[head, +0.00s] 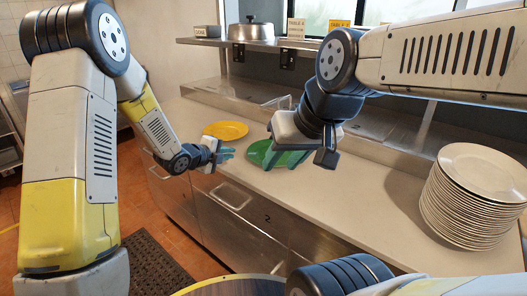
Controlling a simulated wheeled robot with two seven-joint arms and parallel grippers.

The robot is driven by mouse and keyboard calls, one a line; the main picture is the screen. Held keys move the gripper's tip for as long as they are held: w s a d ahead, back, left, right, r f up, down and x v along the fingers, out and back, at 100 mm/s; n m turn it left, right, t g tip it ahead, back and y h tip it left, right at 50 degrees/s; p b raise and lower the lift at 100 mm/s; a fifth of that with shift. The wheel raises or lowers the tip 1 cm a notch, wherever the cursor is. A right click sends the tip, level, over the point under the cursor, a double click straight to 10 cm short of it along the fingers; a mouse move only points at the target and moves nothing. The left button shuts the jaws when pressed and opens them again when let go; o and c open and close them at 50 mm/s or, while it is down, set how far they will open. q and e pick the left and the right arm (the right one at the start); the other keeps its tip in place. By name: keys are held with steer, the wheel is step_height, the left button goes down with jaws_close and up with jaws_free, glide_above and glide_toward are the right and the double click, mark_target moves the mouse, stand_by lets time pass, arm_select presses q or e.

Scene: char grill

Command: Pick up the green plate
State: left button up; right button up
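The green plate (258,153) lies on the counter near its front edge, partly hidden behind my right gripper. My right gripper (284,161) is over the right part of the plate, with its teal fingers spread apart. It looks open, and I cannot tell whether the fingers touch the plate. My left gripper (226,155) is at the counter's front edge, left of the green plate and just below the yellow plate in the picture. Its teal fingers are small and seen from the side, so its opening is unclear.
A yellow plate (225,130) lies behind my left gripper. A tall stack of white plates (470,200) stands on the right of the counter (345,195). A metal shelf (350,62) with a lidded pot (251,31) runs above the back. The counter between the green plate and stack is clear.

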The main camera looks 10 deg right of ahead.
mark_target(252, 166)
arm_select(q)
steer(key=d+f+m, duration=0.1)
steer(key=d+f+m+h, duration=0.1)
steer(key=d+f+g+h, duration=0.1)
steer(key=shift+s+d+f+m, duration=0.3)
steer(key=shift+s+d+m, duration=0.1)
steer(key=x, duration=0.6)
steer(key=shift+w+f, duration=0.15)
steer(key=shift+w, duration=0.15)
steer(key=shift+w+d+f, duration=0.15)
steer(key=shift+w+d, duration=0.15)
steer(key=shift+d, duration=0.05)
jaws_close()
stand_by(0.3)
steer(key=shift+r, duration=0.2)
